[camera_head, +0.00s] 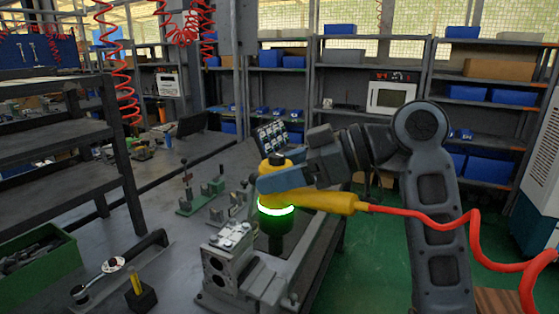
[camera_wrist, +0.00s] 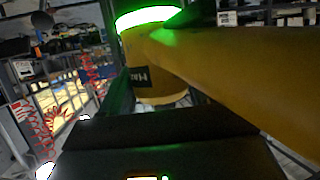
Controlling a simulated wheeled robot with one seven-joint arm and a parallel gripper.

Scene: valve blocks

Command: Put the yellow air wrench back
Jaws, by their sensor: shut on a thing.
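The yellow air wrench (camera_head: 318,200) is in my gripper (camera_head: 272,180), above the workbench. Its yellow body points right to a red air hose (camera_head: 430,218). A bright green ring glows on the wrench head, and a dark green cylinder (camera_head: 277,222) hangs below the ring. My gripper is shut on the wrench near its head. In the wrist view the yellow wrench (camera_wrist: 225,75) fills the upper right, close to the camera, with its green ring at the top. The fingertips are not clear there.
A grey metal valve block (camera_head: 228,258) in a fixture stands on the bench just below and left of the wrench. A ratchet (camera_head: 100,275), a black block with a yellow peg (camera_head: 140,292) and a green bin (camera_head: 38,262) lie at left. Shelves with blue boxes stand behind.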

